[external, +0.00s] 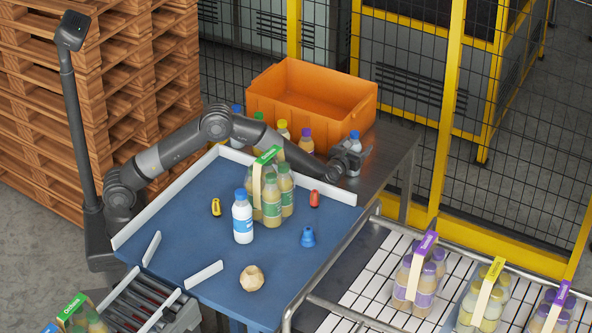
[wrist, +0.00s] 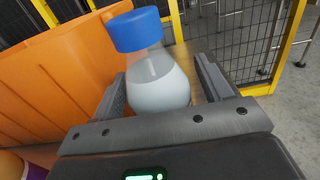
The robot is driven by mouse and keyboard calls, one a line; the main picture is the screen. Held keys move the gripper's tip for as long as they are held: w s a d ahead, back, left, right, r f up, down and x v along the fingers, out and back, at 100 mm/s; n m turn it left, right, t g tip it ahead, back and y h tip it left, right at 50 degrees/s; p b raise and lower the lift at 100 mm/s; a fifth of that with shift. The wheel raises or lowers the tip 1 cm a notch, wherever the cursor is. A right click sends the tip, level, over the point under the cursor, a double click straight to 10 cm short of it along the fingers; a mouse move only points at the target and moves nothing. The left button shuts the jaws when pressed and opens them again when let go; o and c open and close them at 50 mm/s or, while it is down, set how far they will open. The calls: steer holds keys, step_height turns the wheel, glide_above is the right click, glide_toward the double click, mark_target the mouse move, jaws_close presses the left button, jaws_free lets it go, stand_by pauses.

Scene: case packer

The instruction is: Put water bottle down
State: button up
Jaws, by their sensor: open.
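A water bottle with a blue cap (wrist: 158,80) stands between the two fingers of my gripper (wrist: 165,92) in the wrist view. The fingers are open, with a gap visible on the right side of the bottle. In the external view this bottle (external: 354,141) is at the steel table's right part, beside the orange crate, mostly hidden by my gripper (external: 350,160). Its base is hidden, so contact with the table cannot be seen.
The orange crate (external: 300,108) is close to my gripper, on its left. Several capped bottles stand in front of the crate. A green-labelled bottle pack (external: 271,195), a blue cone-like piece (external: 308,237) and a beige faceted piece (external: 251,278) are on the blue surface. A yellow-framed fence (external: 445,110) stands behind.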

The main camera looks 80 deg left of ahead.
mark_target(352, 134)
steer(key=r, duration=0.2)
steer(key=s+d+r, duration=0.1)
steer(key=r, duration=0.1)
steer(key=s+d+r, duration=0.1)
steer(key=r, duration=0.2)
steer(key=shift+s, duration=0.1)
steer(key=shift+s+r, duration=0.1)
steer(key=shift+r, duration=0.15)
steer(key=s+a+r+n+g+h, duration=0.1)
steer(key=s+a+r+n+g, duration=0.15)
steer(key=s+n, duration=0.45)
steer(key=s+a+r+n+g+h, duration=0.1)
steer(key=s+a+r+n+g, duration=0.2)
steer(key=s, duration=0.7)
steer(key=s+a+r+n+g+h, duration=0.1)
steer(key=s+a+r+n+g, duration=0.2)
steer(key=s, duration=0.6)
steer(key=s+d+f+n+h, duration=0.2)
steer(key=s+n+h, duration=0.1)
steer(key=s, duration=0.6)
steer(key=s+d+f+n+t+h, duration=0.1)
steer(key=s+d+f+n+h, duration=0.1)
steer(key=s+n, duration=0.4)
steer(key=s+d+f+n+h, duration=0.2)
steer(key=s+d+n+h, duration=0.1)
steer(key=s, duration=1.1)
steer(key=shift+s+n+h, duration=0.25)
steer(key=shift+n+h, duration=0.65)
steer(key=shift+n, duration=0.1)
